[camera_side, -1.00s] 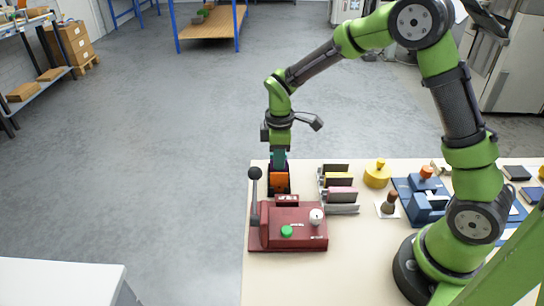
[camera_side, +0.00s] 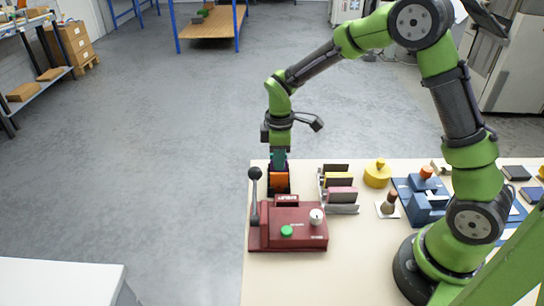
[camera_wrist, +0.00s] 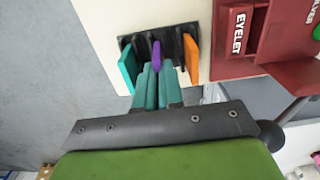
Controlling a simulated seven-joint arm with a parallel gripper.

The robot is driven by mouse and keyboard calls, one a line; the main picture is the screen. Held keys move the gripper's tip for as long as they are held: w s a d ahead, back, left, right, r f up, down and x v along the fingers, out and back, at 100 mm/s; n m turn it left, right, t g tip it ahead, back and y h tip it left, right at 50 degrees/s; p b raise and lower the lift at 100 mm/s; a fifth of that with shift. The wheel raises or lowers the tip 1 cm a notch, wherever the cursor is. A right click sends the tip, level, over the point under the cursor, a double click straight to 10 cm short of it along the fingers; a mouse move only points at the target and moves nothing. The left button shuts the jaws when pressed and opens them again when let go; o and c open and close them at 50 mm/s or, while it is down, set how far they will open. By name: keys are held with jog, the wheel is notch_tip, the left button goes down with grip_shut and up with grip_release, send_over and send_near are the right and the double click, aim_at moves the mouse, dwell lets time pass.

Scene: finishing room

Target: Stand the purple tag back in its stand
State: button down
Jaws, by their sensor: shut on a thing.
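The purple tag (camera_wrist: 156,54) shows edge-on in the wrist view, between my fingertips. My gripper (camera_wrist: 157,70) has teal fingers and is shut on it. The tag lines up with the middle of the black slotted stand (camera_wrist: 138,42), between its dividers; I cannot tell whether it is fully down in a slot. A teal tag (camera_wrist: 128,69) stands at the left end of the stand and an orange tag (camera_wrist: 191,60) at the right end. In the side view, my gripper (camera_side: 279,163) is down at the stand behind the orange tag (camera_side: 279,181), and the purple tag is hidden.
A red eyelet press (camera_side: 270,240) with a black-knobbed lever (camera_side: 255,175) stands right in front of the stand. A yellow knobbed piece (camera_side: 377,175) and a brown-handled stamp (camera_side: 389,203) are farther right. The table's left edge is near.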

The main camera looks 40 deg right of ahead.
jog(key=shift+f, duration=0.5)
jog(key=c, duration=1.5)
grip_release()
jog(key=shift+c, duration=0.2)
notch_tip(320, 180, up, 11)
